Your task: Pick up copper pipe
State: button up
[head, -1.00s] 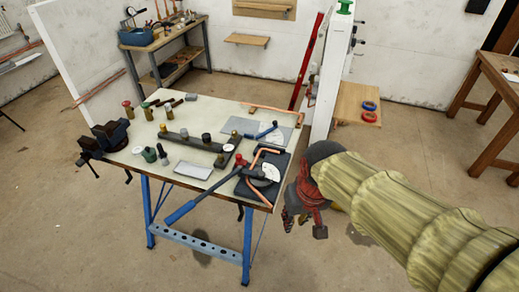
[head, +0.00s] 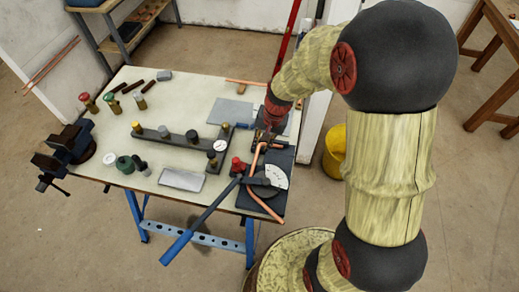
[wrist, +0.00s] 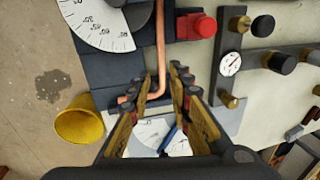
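A bent copper pipe (head: 254,160) lies along the dark pipe bender (head: 282,157) at the right end of the workbench. In the wrist view the copper pipe (wrist: 161,50) runs down from the top edge and bends left near my fingertips. My gripper (wrist: 158,92) is open, with a finger to each side of the pipe near its bend. I cannot tell how far above the pipe the fingertips are. In the head view my gripper (head: 266,134) is at the far end of the bender, partly hidden by my arm.
The bender's white dial (head: 274,177) and long blue lever (head: 190,236) are near the front right. A dark fixture bar (head: 172,135) with a gauge and knobs lies left of it. A vise (head: 65,145) is at the left edge. A yellow bucket (head: 334,150) stands on the floor.

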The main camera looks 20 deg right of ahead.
aim_at(256, 157)
jog(key=x, duration=0.3)
jog(key=shift+a+f+b, duration=0.1)
jog(key=shift+f+b, duration=0.05)
jog(key=shift+b, duration=0.25)
jog(key=b+x, duration=0.1)
jog(key=x, duration=0.3)
jog(key=shift+a, duration=0.1)
jog(key=shift+c, duration=0.4)
jog(key=c, duration=0.4)
grip_shut()
